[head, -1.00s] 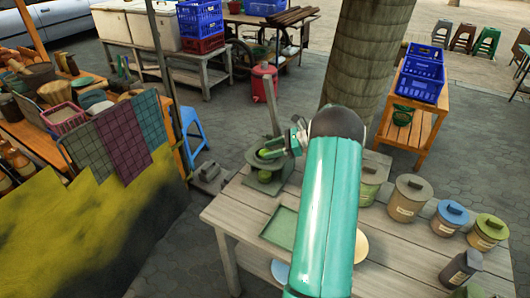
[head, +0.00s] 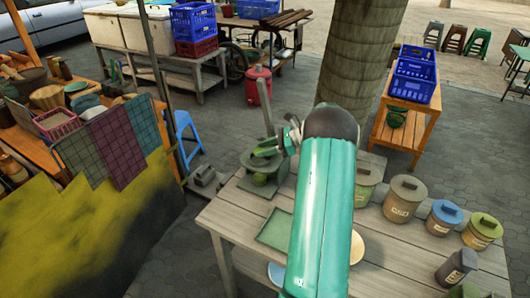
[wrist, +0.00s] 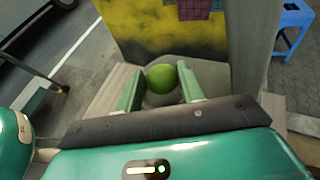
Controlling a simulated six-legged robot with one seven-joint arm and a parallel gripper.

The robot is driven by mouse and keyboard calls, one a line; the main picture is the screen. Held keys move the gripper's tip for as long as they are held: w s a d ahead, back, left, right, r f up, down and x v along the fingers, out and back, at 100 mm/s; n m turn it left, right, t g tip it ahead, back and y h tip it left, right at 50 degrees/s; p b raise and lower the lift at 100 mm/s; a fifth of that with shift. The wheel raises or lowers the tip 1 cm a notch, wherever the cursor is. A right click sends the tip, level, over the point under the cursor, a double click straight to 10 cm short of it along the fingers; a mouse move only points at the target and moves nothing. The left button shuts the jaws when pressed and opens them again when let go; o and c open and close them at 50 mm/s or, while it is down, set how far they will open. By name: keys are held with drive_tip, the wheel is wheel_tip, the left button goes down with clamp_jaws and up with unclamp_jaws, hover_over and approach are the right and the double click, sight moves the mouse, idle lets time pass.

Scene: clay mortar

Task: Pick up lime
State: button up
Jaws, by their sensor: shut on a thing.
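The lime (wrist: 161,79) is a round green fruit in the middle of the wrist view. My gripper (wrist: 160,74) has its two green fingers on either side of it, shut on it. A grey dish (wrist: 163,98) shows just under the lime. In the head view, my gripper (head: 268,149) is over a grey-green stand (head: 262,186) with a dish on top, at the table's far left corner. The fingers and dish are small there, and the lime in the grip is hard to make out. A small green round shape (head: 259,179) shows lower on the stand.
A grey post (head: 267,108) rises close behind my gripper. The wooden table (head: 225,215) holds a green square tray (head: 275,229) and several lidded canisters (head: 406,199) at right. A thick trunk (head: 350,70) stands behind. A cloth-draped stall (head: 100,200) is at left.

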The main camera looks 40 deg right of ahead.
drive_tip(key=s+a+r, duration=0.6)
drive_tip(key=s+r, duration=0.5)
drive_tip(key=s, duration=0.1)
drive_tip(key=shift+s+a, duration=0.15)
drive_tip(key=shift+a, duration=0.2)
